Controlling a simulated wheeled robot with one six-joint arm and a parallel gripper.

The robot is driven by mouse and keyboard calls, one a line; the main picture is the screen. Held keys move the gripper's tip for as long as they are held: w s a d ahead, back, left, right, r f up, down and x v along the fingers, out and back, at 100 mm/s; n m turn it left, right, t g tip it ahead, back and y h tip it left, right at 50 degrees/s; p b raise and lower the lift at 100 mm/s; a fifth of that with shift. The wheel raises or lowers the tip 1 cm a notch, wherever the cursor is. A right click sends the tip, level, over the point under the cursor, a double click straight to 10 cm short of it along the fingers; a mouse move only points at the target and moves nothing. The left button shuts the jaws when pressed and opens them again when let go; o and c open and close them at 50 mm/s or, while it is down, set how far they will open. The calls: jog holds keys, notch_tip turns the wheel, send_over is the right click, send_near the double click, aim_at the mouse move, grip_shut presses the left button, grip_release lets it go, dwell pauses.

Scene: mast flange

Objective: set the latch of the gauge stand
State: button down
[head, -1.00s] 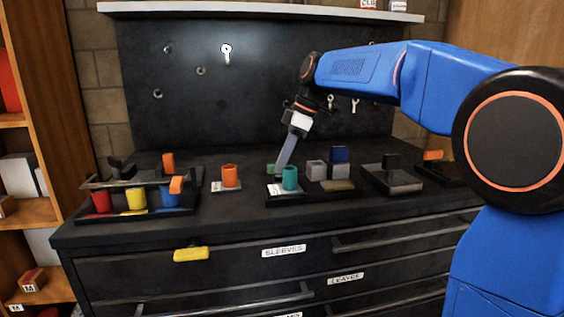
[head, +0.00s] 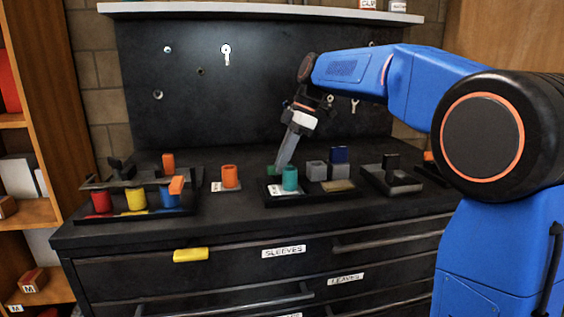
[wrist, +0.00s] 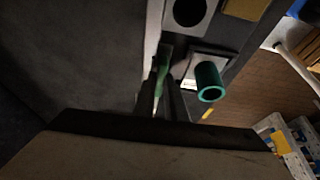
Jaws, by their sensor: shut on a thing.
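A low dark stand (head: 310,197) sits mid-bench and carries a teal sleeve (head: 290,178), grey blocks (head: 316,170) and a dark blue block (head: 339,155). Which part is the gauge stand's latch is not plain. A small green piece (head: 271,170) shows at the stand's back left, beside my fingertips. My gripper (head: 281,166) points down and is shut on this green piece, which shows edge-on between the fingers in the wrist view (wrist: 162,70). The teal sleeve (wrist: 209,82) stands just right of the fingers there, apart from them. My fingers hide part of the green piece.
A rack (head: 85,216) with red, yellow and blue cups stands at the left. An orange sleeve (head: 230,177) stands between the rack and the stand. A grey-black fixture (head: 390,180) is to the right. Keys hang on the back panel (head: 190,110).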

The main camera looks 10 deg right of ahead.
jog(key=c, duration=1.8)
grip_release()
jog(key=v, duration=1.7)
jog(key=shift+r, duration=0.2)
jog(key=shift+d, duration=0.1)
jog(key=s+d+f+m+t+h, duration=0.2)
jog(key=s+d+f+m, duration=0.2)
jog(key=s+f+m, duration=0.5)
jog(key=s+d+f+m+t+h, duration=0.2)
jog(key=s+f+m, duration=0.7)
jog(key=s+f, duration=1.6)
notch_tip(320, 180, down, 4)
jog(key=d+t, duration=0.1)
jog(key=d, duration=0.1)
jog(key=shift+s+d+r+m+h, duration=0.2)
jog(key=shift+s+d+m+h, duration=0.1)
jog(key=shift+s+d, duration=0.1)
